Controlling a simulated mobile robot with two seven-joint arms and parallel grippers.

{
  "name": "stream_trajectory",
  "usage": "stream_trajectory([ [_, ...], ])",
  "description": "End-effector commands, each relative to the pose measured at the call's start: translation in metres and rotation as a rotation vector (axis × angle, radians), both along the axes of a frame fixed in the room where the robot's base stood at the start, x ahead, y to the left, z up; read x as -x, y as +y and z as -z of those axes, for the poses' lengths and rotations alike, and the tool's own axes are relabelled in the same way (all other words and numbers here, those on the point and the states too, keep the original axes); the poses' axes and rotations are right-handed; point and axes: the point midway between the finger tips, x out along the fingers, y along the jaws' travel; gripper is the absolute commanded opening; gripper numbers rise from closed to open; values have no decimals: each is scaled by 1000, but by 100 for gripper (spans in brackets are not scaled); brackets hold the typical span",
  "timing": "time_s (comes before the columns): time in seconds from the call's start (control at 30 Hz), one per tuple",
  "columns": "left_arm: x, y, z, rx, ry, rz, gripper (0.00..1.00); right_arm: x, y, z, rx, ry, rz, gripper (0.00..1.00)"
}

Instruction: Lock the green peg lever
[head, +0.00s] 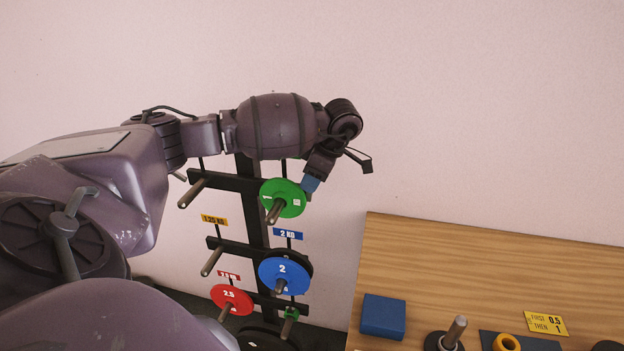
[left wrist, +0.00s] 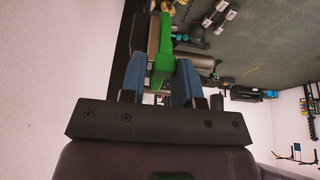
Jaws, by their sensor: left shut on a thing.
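A green disc marked 1 (head: 283,190) sits on a grey peg (head: 275,212) of the black rack's top right arm. My left gripper (head: 311,184), with blue fingertips, is at the disc's upper right rim. In the left wrist view my left gripper (left wrist: 158,82) is shut on a green piece (left wrist: 162,52) between its blue fingers; it looks like the disc seen edge-on. I cannot make out a separate lever on that peg. A small green piece (head: 291,313) shows on a lower peg. My right gripper is not in view.
Below hang a blue disc (head: 284,272) marked 2 and a red disc (head: 232,299) marked 2.5. At right a wooden table (head: 450,262) carries a blue block (head: 383,316), a yellow card (head: 546,323) and a yellow ring (head: 506,343). The wall above is clear.

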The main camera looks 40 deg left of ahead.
Motion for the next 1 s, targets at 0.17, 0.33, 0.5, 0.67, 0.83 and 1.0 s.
stream_trajectory([
  [0.17, 3, 1, 2, 23, -5, 1, 6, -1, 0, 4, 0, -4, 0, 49],
  [0.33, 6, 6, 4, 94, -44, 2, 6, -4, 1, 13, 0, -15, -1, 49],
  [0.5, 8, 8, 3, 149, -71, 4, 6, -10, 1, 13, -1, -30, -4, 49],
  [0.67, 8, 8, 2, 161, -75, 4, 6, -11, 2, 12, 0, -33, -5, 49],
  [0.83, 8, 8, 2, 161, -73, 4, 6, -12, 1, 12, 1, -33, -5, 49],
  [1.0, 8, 8, 2, 158, -75, 3, 49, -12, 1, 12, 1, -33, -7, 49],
])
